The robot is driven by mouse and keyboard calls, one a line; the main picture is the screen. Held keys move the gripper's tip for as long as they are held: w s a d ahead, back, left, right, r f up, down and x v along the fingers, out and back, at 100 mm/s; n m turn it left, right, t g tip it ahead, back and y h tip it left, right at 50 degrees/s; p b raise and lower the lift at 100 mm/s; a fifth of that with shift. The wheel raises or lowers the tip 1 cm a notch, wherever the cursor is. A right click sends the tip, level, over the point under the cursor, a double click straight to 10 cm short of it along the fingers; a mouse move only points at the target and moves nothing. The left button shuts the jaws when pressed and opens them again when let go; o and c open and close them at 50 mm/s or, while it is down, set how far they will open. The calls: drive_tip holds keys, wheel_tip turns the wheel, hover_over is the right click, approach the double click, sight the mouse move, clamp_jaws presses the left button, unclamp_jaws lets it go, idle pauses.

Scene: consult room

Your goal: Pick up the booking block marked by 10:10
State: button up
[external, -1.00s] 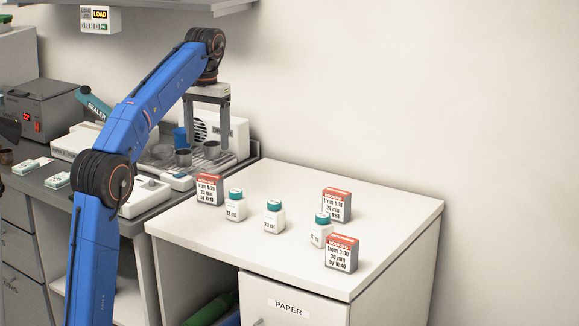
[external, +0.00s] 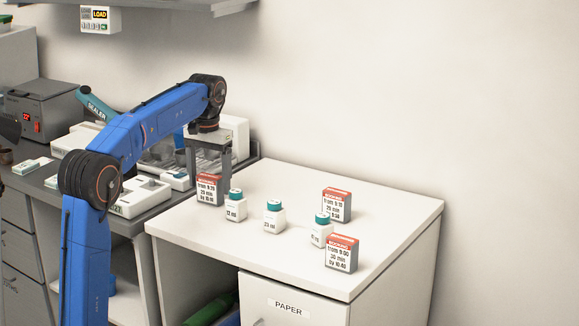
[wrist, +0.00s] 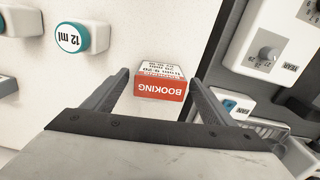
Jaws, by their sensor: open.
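The booking block (external: 209,189) at the left of the white cabinet top is a small white box with a red top band. Its print reads roughly "from 9:20" and "by 10:10", though small and blurred. It stands upright. In the wrist view, this block (wrist: 161,87) shows its red "BOOKING" top between my two fingers, with a gap on each side. My gripper (external: 208,172) is open, pointing down over the block with one finger to either side. I cannot tell how far down the fingertips reach along the block.
Two other booking blocks stand at the right, one at the back (external: 337,204) and one in front (external: 341,253). Teal-capped bottles stand between, the 12 ml bottle (external: 235,207) closest to my gripper. A lower bench (external: 132,228) with devices lies to the left.

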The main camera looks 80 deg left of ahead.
sight(210, 189)
drive_tip(key=shift+f, duration=1.6)
drive_tip(key=c, duration=1.2)
